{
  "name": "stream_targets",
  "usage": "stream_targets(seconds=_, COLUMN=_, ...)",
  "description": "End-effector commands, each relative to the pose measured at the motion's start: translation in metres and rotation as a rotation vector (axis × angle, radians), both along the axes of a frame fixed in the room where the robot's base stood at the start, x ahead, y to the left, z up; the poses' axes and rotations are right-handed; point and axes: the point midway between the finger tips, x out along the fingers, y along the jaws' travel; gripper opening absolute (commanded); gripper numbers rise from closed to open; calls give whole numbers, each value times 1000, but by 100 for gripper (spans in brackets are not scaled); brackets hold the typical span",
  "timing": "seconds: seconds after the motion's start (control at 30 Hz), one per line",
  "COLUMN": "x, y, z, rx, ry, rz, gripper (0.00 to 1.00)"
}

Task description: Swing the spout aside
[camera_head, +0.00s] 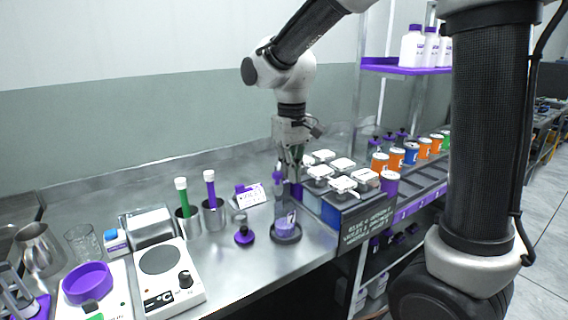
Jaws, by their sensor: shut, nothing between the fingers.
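My gripper (294,178) points down at the middle of the bench, with its fingers shut and nothing seen between them. A purple upright part (278,179), which may be the spout, stands just left of the fingertips. I cannot tell whether they touch. Below it, a small clear cup with purple on it (286,222) sits on a round dark base (287,236). The joint between the purple part and its support is too small to make out.
White-lidded containers (343,165) crowd close on the right, with a dark lettered panel (368,223) in front. Left stand a purple-knobbed piece (244,236), metal cups with capped tubes (214,215), a sign (251,196) and a hotplate (168,273). A purple shelf (400,70) hangs behind.

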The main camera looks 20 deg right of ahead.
Motion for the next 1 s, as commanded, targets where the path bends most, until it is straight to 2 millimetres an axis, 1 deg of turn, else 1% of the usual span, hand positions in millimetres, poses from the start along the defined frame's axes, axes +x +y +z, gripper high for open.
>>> stream_targets(seconds=0.23, x=1, y=3, z=0, rx=0, ry=0, rz=0, gripper=0)
stream_targets(seconds=0.6, x=5, y=22, z=0, rx=0, ry=-1, rz=0, gripper=0)
stream_targets(seconds=1.0, x=5, y=24, z=0, rx=0, ry=0, rz=0, gripper=0)
